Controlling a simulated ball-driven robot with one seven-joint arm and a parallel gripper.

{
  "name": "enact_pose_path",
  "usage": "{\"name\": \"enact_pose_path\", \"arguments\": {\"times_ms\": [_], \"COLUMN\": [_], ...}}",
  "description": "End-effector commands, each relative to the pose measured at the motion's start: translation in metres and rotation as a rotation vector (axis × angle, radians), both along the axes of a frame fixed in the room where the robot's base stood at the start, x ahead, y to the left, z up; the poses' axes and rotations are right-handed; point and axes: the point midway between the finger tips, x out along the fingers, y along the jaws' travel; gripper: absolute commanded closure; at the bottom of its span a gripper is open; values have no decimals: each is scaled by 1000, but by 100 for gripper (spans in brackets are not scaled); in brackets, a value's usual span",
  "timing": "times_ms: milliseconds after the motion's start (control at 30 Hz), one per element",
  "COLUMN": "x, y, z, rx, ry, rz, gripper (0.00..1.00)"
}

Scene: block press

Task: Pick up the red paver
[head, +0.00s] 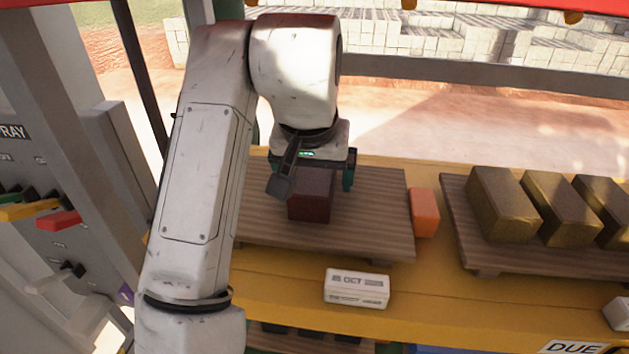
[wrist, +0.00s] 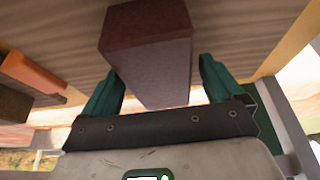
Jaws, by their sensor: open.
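The red paver (head: 312,204), a dark red block, stands on a ribbed wooden pallet (head: 375,225) in the middle of the head view. My gripper (head: 316,174) is over it and hides its upper part. In the wrist view the paver (wrist: 150,50) lies between the two green fingers of my gripper (wrist: 160,85). The fingers are open, one on each side of the paver, with a visible gap at the right finger. I cannot tell whether the left finger touches it.
An orange block (head: 424,212) sits at the pallet's right edge. A second pallet (head: 470,245) at right holds several brown blocks (head: 502,205). A lever panel (head: 50,240) stands at left.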

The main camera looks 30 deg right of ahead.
Motion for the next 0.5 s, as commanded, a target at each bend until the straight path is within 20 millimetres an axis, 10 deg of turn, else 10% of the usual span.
{"name": "enact_pose_path", "arguments": {"times_ms": [500], "x": [0], "y": [0], "z": [-5], "rx": [0], "ry": [0], "rz": [0], "gripper": [6]}}
